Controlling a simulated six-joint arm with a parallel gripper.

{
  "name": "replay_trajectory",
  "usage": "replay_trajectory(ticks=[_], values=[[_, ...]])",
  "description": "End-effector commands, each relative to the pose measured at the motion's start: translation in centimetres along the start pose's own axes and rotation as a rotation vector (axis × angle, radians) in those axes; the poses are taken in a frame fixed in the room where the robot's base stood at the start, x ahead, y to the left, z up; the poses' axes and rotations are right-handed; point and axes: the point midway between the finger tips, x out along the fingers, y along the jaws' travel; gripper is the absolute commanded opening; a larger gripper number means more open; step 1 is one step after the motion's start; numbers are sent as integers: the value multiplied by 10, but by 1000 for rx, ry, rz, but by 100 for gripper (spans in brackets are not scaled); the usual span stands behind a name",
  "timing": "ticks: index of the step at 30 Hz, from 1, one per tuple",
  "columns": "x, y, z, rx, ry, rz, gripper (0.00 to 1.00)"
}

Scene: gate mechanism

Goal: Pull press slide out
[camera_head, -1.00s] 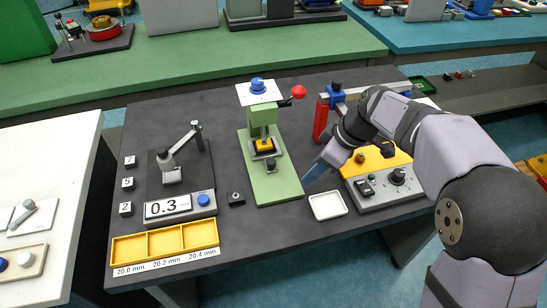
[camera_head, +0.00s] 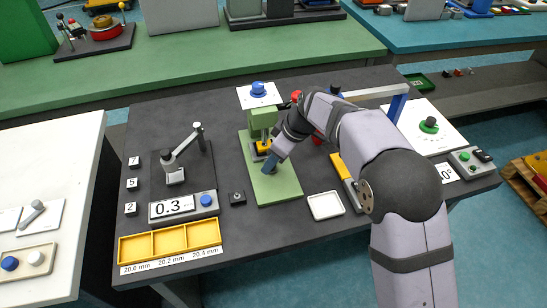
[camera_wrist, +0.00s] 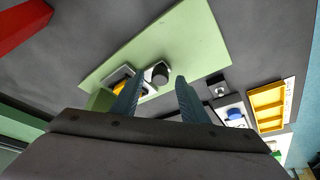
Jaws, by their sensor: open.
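The green press (camera_head: 262,120) stands on a light green base plate (camera_head: 272,190) in the middle of the dark table. Its slide, with a yellow part (camera_head: 262,146), sits in the dark frame under the press head; the yellow part also shows in the wrist view (camera_wrist: 117,87). The slide's dark round knob (camera_wrist: 160,73) shows in the wrist view between my fingertips, nearer the left one. My gripper (camera_head: 269,164) is open and low over the base plate, in front of the press.
A white tray (camera_head: 325,206) lies right of the base plate. A small dark block with a button (camera_head: 237,198), a gauge showing 0.3 (camera_head: 172,207) and a yellow three-part bin (camera_head: 170,242) are left. The red press lever ball (camera_head: 296,96) is close to my wrist.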

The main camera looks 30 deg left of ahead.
Motion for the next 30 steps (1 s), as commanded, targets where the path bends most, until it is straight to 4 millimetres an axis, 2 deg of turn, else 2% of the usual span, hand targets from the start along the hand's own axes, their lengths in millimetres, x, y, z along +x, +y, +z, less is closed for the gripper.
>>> replay_trajectory(ticks=[9, 11, 14, 15, 23, 30], values=[[2, 0, 0, 0, 1, 0, 40], [2, 0, 0, 0, 1, 1, 28], [2, 0, 0, 0, 1, 0, 5], [2, 0, 0, 0, 1, 0, 0], [1, -4, 5, 0, 2, 1, 0], [-7, -28, 27, 1, 2, 1, 0]])
